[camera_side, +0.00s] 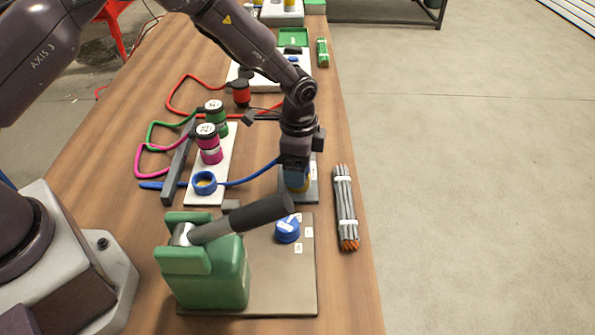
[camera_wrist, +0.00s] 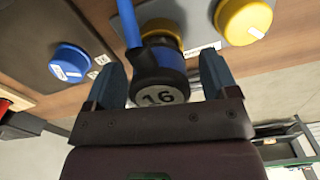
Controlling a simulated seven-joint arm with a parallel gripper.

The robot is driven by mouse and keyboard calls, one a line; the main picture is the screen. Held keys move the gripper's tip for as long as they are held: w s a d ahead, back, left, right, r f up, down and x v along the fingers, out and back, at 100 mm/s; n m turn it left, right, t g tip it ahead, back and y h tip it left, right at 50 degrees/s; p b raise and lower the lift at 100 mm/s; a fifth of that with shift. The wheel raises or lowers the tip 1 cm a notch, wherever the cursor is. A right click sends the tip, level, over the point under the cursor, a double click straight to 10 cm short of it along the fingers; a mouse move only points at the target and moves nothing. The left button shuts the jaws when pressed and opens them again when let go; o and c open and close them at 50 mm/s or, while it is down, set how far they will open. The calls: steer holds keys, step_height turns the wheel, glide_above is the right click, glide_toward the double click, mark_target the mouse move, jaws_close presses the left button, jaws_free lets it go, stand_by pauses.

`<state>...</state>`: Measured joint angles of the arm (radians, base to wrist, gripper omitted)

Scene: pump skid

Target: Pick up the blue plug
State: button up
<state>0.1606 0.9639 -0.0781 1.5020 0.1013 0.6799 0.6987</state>
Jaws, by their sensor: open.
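In the wrist view, the blue plug (camera_wrist: 170,62) has a dark end with a pale round label reading 16. A blue cable runs up from it, and a yellow part shows just beyond it. My gripper (camera_wrist: 160,68) is open, with one finger on each side of the plug; whether either finger touches it cannot be told. In the side view, my gripper (camera_side: 297,182) points down low over a small grey plate and hides most of the plug. The blue cable (camera_side: 250,176) leads to it from the left.
A blue ring socket (camera_side: 204,183), a magenta plug (camera_side: 208,142) and a green plug (camera_side: 216,112) stand to the left. A green pump (camera_side: 205,275) with a dark handle (camera_side: 255,214) and a blue knob (camera_side: 287,229) are nearer. A grey rod bundle (camera_side: 345,205) lies at right.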

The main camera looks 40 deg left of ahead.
steer(key=shift+f, duration=0.2)
steer(key=c, duration=1.1)
steer(key=shift+r, duration=0.1)
steer(key=shift+r, duration=0.25)
steer(key=r, duration=0.3)
steer(key=shift+s+r, duration=0.15)
steer(key=shift+s, duration=0.1)
steer(key=s+a+r, duration=0.3)
steer(key=s+r, duration=0.6)
steer(key=s, duration=0.4)
